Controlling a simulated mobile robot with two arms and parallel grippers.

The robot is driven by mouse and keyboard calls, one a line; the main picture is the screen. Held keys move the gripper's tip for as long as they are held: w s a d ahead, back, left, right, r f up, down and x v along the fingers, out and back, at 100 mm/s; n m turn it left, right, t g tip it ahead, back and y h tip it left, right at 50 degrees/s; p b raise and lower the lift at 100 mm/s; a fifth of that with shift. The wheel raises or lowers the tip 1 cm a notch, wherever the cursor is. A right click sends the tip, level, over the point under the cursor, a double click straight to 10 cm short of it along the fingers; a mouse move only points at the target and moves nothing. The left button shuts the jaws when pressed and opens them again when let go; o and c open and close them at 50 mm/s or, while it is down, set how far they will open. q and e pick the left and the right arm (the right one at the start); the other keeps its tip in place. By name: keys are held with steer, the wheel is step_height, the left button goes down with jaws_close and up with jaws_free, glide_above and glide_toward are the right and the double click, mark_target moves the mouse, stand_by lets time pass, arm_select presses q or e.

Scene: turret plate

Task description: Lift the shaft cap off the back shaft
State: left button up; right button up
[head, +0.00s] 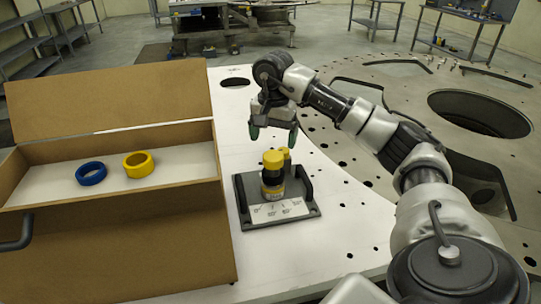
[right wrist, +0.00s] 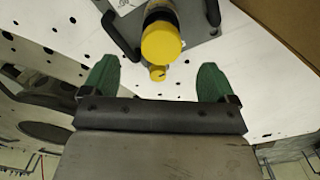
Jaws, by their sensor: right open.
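The gray base plate (head: 247,215) stands on the white table with two yellow-topped shafts. The front shaft (head: 272,174) is taller, with dark and yellow bands under a yellow top. The yellow cap on the back shaft (head: 286,153) is mostly hidden behind it. In the right wrist view this small yellow cap (right wrist: 157,73) lies between the fingers, beyond the larger front top (right wrist: 161,43). My right gripper (head: 273,137) is open and empty, pointing down above and behind the shafts, apart from the cap. My left gripper is out of view.
Black handles (head: 305,183) rise at both sides of the base plate. The white table (head: 340,225) is clear right of the plate.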

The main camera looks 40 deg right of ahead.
mark_target(273, 155)
steer(key=shift+s+f, duration=0.1)
steer(key=shift+f, duration=0.3)
steer(key=f, duration=0.1)
steer(key=f+p, duration=0.1)
steer(key=f, duration=0.1)
steer(key=f+p, duration=0.1)
steer(key=f, duration=0.1)
steer(key=shift+w+d, duration=0.2)
steer(key=shift+w, duration=0.1)
steer(key=shift+f, duration=0.3)
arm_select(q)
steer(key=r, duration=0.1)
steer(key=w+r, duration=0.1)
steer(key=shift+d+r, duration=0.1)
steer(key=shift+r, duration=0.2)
arm_select(e)
steer(key=shift+c, duration=0.3)
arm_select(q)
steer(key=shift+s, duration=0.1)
arm_select(e)
steer(key=c, duration=0.9)
